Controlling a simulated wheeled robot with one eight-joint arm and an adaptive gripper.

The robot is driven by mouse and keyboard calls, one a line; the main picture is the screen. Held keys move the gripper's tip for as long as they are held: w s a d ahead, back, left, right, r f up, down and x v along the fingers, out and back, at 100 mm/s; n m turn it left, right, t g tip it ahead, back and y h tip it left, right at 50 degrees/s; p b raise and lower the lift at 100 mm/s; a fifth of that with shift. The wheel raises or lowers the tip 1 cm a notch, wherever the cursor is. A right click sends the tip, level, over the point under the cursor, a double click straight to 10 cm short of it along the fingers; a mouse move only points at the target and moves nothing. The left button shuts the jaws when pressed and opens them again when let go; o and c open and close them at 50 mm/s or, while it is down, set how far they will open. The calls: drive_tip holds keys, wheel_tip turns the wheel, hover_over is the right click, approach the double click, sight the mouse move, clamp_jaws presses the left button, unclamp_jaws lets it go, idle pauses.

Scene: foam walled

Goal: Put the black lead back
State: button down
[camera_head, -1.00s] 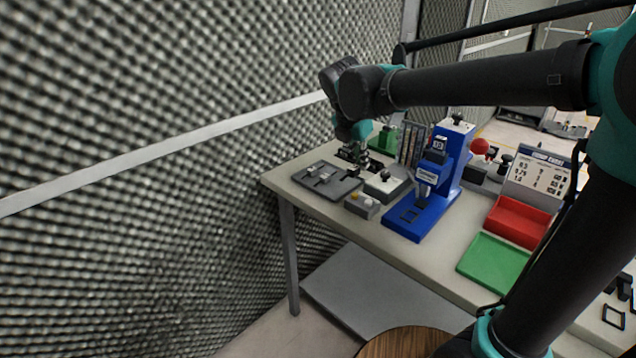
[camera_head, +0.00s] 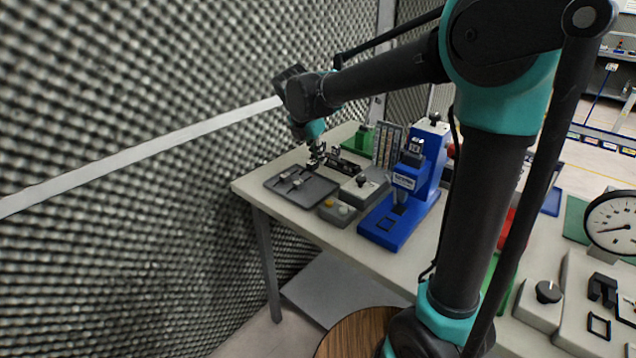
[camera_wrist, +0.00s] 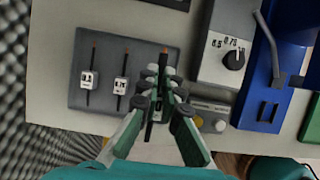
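A dark grey tray (camera_head: 312,199) lies at the left end of the table; it also shows in the wrist view (camera_wrist: 85,61). In the head view my gripper (camera_head: 317,160) is small above the tray's far edge.
A grey box with a dial (camera_wrist: 226,62) and a small box with buttons (camera_wrist: 209,113) stand close right of the tray. A blue press (camera_head: 401,215) stands beyond them. A green block (camera_head: 364,141) is behind. The foam wall is close on the left.

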sight(311, 163)
wheel_tip(311, 163, down, 9)
drive_tip(key=shift+f, duration=0.1)
idle(0.4)
drive_tip(key=shift+f, duration=0.15)
drive_tip(key=c, duration=1.7)
unclamp_jaws()
drive_tip(key=v, duration=1.2)
drive_tip(key=shift+s, duration=0.1)
